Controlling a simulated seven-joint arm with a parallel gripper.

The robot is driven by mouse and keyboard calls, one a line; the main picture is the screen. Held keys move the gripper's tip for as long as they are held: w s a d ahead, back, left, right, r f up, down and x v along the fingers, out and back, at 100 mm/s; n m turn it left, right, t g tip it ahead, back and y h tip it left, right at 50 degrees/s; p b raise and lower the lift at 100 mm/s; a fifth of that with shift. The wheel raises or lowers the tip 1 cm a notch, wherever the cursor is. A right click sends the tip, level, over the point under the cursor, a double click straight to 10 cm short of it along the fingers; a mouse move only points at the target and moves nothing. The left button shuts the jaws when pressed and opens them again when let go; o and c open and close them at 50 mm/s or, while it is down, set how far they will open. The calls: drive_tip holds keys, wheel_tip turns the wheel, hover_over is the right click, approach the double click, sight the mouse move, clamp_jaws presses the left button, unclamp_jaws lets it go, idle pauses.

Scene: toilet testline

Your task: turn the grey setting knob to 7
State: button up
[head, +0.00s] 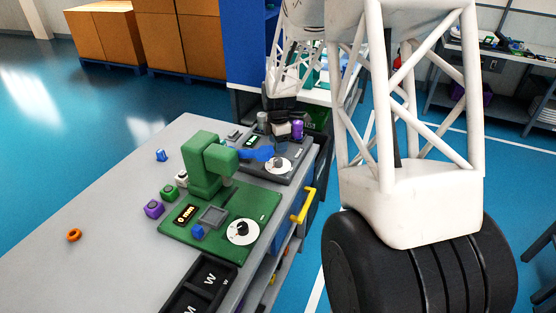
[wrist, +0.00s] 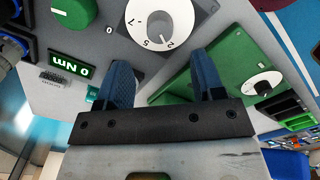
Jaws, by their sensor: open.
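The grey setting knob (wrist: 162,22) sits on a white dial (wrist: 193,12) with black numbers. My gripper (wrist: 162,62) is open and empty, with two blue fingers. In the wrist view the knob lies beyond the fingertips, between their lines. I see no contact.
A green panel (head: 262,205) with its own white dial (head: 242,232) stands nearer on the table (head: 110,215). A green upright block (head: 202,160) rises beside the dark panel.

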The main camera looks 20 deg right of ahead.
sight(278, 159)
idle(0.3)
drive_tip(key=shift+f, duration=3.85)
drive_tip(key=c, duration=0.9)
